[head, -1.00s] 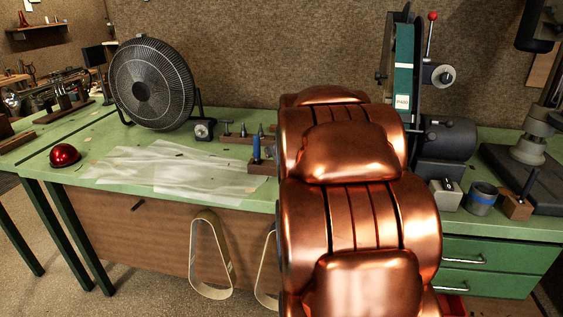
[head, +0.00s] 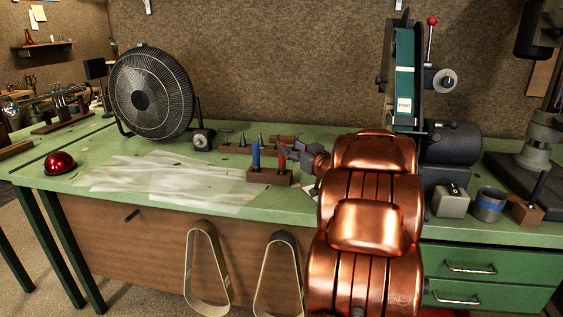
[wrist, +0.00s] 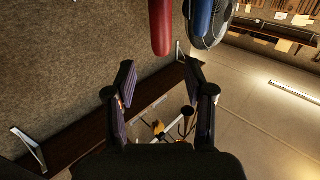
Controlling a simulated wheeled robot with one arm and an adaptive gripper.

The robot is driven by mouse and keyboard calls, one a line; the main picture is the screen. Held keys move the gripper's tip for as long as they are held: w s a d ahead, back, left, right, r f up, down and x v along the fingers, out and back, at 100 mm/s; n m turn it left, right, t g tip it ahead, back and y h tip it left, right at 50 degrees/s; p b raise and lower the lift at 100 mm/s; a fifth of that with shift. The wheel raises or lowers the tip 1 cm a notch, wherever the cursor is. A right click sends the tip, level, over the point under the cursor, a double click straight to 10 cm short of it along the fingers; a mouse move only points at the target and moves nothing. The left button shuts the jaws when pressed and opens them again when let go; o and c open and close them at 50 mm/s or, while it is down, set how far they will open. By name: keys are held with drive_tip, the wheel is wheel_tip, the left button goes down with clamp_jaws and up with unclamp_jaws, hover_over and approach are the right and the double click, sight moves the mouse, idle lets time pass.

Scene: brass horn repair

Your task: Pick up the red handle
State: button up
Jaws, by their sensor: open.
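The red handle (head: 282,156) stands upright in a wooden block (head: 268,178) on the green bench, just right of a blue handle (head: 255,155). In the wrist view the red handle (wrist: 160,27) hangs from the top edge, beyond the fingertips and roughly in line with the gap between them. The blue handle (wrist: 203,16) is to its right there. My gripper (head: 297,154) is just right of the red handle in the head view, partly hidden by my copper arm. In the wrist view my gripper (wrist: 160,78) is open, with nothing between its fingers.
A fan (head: 152,92) and a small wooden rack of tools (head: 262,145) stand behind the handles. A belt grinder (head: 405,80) is to the right. A translucent sheet (head: 165,180) and a red dome (head: 60,163) lie left. Belts (head: 207,270) hang below the bench edge.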

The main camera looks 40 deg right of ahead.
sight(282, 143)
drive_tip(key=shift+w+d+f, duration=0.1)
drive_tip(key=shift+w, duration=0.8)
drive_tip(key=shift+w+d+f, duration=0.15)
drive_tip(key=shift+w, duration=0.8)
drive_tip(key=shift+w+d+f, duration=0.1)
drive_tip(key=shift+w, duration=0.8)
clamp_jaws()
